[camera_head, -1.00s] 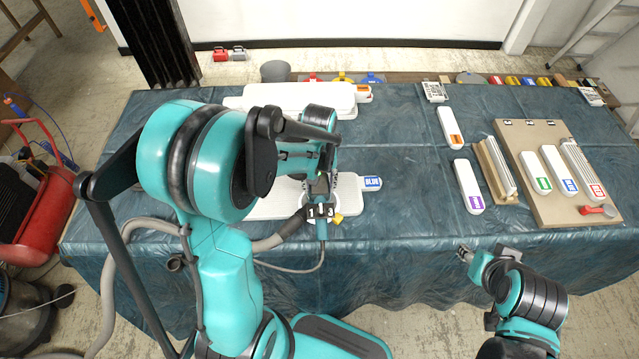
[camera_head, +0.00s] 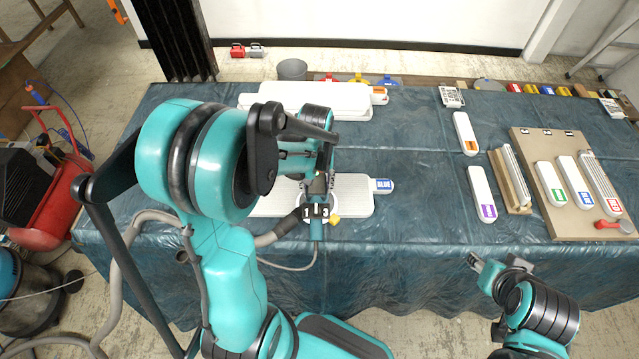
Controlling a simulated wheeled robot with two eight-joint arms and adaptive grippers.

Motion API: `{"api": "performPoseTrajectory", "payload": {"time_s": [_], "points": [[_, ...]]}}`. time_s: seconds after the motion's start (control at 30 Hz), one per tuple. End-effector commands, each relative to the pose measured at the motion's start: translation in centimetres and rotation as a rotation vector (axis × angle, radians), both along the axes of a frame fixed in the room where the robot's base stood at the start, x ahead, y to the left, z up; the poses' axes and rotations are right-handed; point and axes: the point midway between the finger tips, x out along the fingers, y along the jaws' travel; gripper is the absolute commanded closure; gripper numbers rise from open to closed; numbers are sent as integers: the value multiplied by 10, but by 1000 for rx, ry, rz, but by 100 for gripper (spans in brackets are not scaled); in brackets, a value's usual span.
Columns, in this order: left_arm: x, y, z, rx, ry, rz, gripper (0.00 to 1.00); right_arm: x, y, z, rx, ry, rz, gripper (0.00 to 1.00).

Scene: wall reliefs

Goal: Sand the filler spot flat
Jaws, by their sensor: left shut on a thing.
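My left gripper (camera_head: 318,188) is shut on a sander (camera_head: 317,222) with a grey hose, a cable and a yellow part at its side. The sander sits over a long white panel (camera_head: 352,193) on the table, whose right end bears a BLUE tag (camera_head: 383,186). The filler spot cannot be seen; the sander and my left arm cover the panel's middle and left part. Whether the sander's pad touches the panel is hard to tell. My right gripper (camera_head: 475,263) hangs empty in front of the table's front edge; its jaw opening is too small to tell.
More white panels (camera_head: 310,98) lie stacked behind. White pieces with orange (camera_head: 465,133) and purple (camera_head: 482,194) tags lie to the right, beside a brown board (camera_head: 550,222) holding tagged pieces. A red compressor (camera_head: 58,205) stands left on the floor. The cloth (camera_head: 420,160) right of the BLUE tag is clear.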

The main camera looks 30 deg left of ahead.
Motion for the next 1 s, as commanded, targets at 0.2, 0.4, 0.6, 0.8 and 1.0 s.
{"api": "performPoseTrajectory", "payload": {"time_s": [0.2,0.4,0.6,0.8,1.0], "points": [[-6,11,0,1,0,2,91,0,0,-1,0,0,0,60],[-11,21,-1,1,0,1,91,0,0,-2,0,0,0,60],[-14,27,-1,2,1,1,91,0,0,-3,0,0,0,60],[-12,23,-1,1,2,0,91,0,0,-3,0,0,0,60],[-7,13,-1,0,1,-3,91,0,0,-4,0,0,0,60]]}}
